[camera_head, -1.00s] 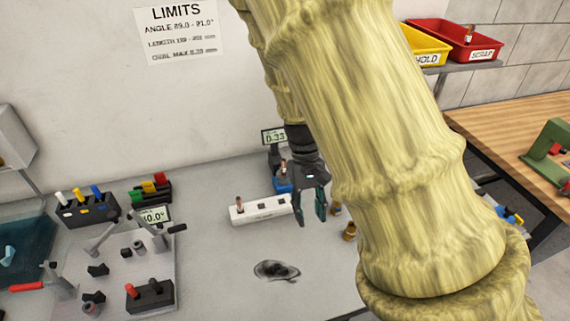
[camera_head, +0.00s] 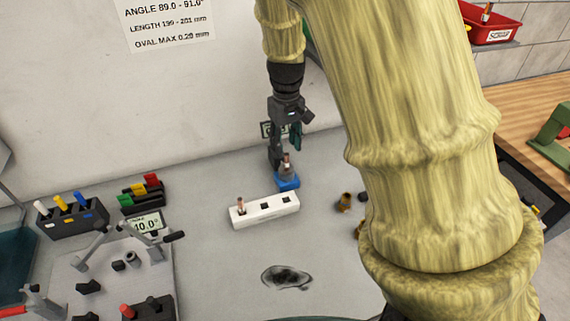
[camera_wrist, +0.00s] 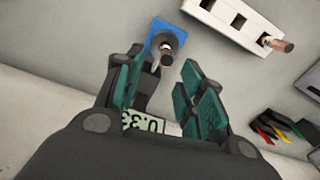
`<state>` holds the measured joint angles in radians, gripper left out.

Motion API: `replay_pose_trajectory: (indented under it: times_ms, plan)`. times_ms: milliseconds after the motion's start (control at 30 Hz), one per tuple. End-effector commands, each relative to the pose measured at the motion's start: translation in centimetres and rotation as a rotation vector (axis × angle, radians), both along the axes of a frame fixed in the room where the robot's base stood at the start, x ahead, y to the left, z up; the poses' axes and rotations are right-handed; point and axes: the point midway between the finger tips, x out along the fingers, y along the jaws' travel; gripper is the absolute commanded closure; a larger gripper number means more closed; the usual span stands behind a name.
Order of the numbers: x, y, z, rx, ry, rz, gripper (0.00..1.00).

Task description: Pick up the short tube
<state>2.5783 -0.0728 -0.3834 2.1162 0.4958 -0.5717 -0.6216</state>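A copper tube (camera_head: 286,158) stands upright in a blue-based gauge stand (camera_head: 288,183); the tube (camera_wrist: 166,46) and blue base (camera_wrist: 161,30) also show in the wrist view. Another copper tube (camera_head: 240,204) stands in the left hole of a white block (camera_head: 265,214); its end (camera_wrist: 281,45) shows in the wrist view. I cannot tell which is the task's short tube. My gripper (camera_head: 286,148) is just above and behind the gauge stand. In the wrist view my gripper (camera_wrist: 162,68) is open and empty, its teal pads apart, with the gauge tube just beyond the fingertips.
A display (camera_wrist: 145,122) reading 0.33 is near my fingers. Brass-coloured fittings (camera_head: 345,201) stand right of the white block. A bending fixture (camera_head: 118,262) and coloured-handle racks (camera_head: 70,215) are at left. A dark-smudged patch (camera_head: 287,277) lies in front; the bench around it is clear.

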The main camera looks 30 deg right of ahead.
Motion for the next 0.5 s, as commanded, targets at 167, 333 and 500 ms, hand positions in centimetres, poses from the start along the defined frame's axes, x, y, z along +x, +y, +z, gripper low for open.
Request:
replay_pose_trajectory:
  times_ms: [167,333,500]
  plan:
    - [0.0,0.1,-0.8,-0.001,0.001,0.001,0.61]
    - [-0.5,0.3,-1.9,0.000,0.003,0.001,0.61]
    - [-1.0,0.6,-3.9,0.000,0.004,0.003,0.61]
